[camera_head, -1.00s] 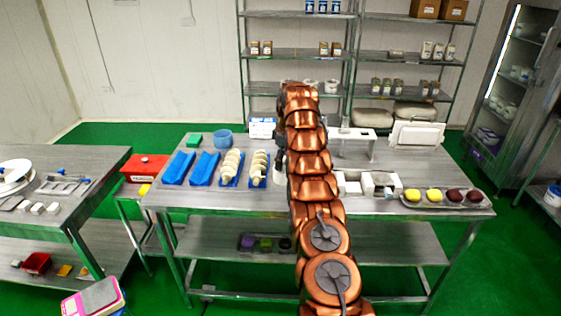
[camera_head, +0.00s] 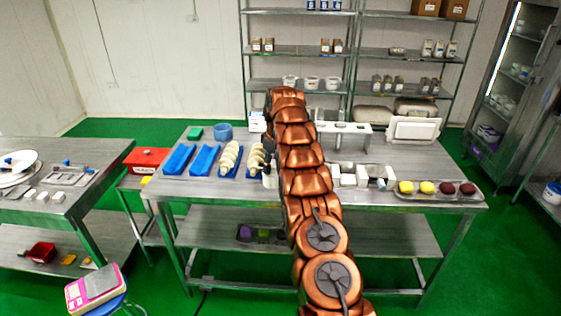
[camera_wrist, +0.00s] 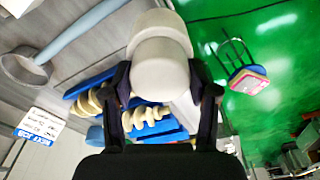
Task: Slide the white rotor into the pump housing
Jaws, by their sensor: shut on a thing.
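My gripper (camera_wrist: 162,98) is shut on a pale, off-white rounded piece (camera_wrist: 160,60), which looks like the white rotor. It sits between the two dark fingers, its wide rounded body beyond the fingertips. In the head view the held piece (camera_head: 270,180) shows small and pale beside my copper arm, near the right blue tray. My arm hides most of the gripper there. Several white blocks (camera_head: 362,176) stand on the table right of my arm. I cannot tell whether one of them is the pump housing.
Blue trays (camera_head: 179,160), two with cream spiral screws (camera_head: 230,156), lie left of my arm. The table front is bare.

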